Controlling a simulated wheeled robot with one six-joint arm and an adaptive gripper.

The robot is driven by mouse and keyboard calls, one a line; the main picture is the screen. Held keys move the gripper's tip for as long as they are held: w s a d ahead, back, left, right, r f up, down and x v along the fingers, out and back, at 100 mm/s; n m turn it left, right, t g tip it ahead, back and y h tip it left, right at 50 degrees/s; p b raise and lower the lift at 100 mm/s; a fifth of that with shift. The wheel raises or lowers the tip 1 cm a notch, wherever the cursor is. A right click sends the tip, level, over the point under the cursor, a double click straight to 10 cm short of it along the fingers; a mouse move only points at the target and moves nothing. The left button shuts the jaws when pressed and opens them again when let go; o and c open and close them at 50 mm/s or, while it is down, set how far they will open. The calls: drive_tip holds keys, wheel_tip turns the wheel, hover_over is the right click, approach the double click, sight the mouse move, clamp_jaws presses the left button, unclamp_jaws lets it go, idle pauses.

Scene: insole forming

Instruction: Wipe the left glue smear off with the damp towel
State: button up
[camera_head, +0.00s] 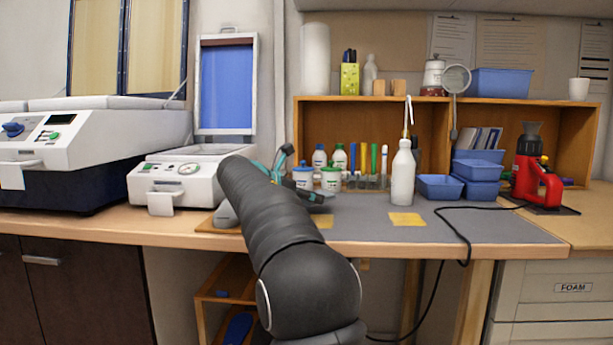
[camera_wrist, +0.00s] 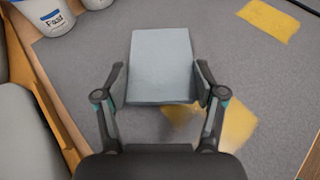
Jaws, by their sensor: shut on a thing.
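My gripper (camera_wrist: 160,85) is shut on the damp towel (camera_wrist: 160,62), a folded grey-blue pad held between both fingers. It is over the grey mat; I cannot tell whether the towel touches it. The left glue smear (camera_wrist: 236,124), a yellow patch, lies beside and partly under the right finger, and part of it is hidden. In the head view the left smear (camera_head: 322,221) shows just right of my arm, close to my gripper (camera_head: 314,196). A second yellow smear (camera_head: 407,219) lies further right on the mat, and shows at the wrist view's upper right (camera_wrist: 268,18).
White tubs (camera_head: 330,178) stand behind my gripper, and one shows at the wrist view's upper left (camera_wrist: 47,14). A white bottle (camera_head: 402,175) stands behind the right smear. Blue bins (camera_head: 440,187) and a black cable (camera_head: 462,235) are further right. The front mat (camera_head: 480,230) is mostly clear.

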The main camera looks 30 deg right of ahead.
drive_tip(key=shift+r, duration=2.55)
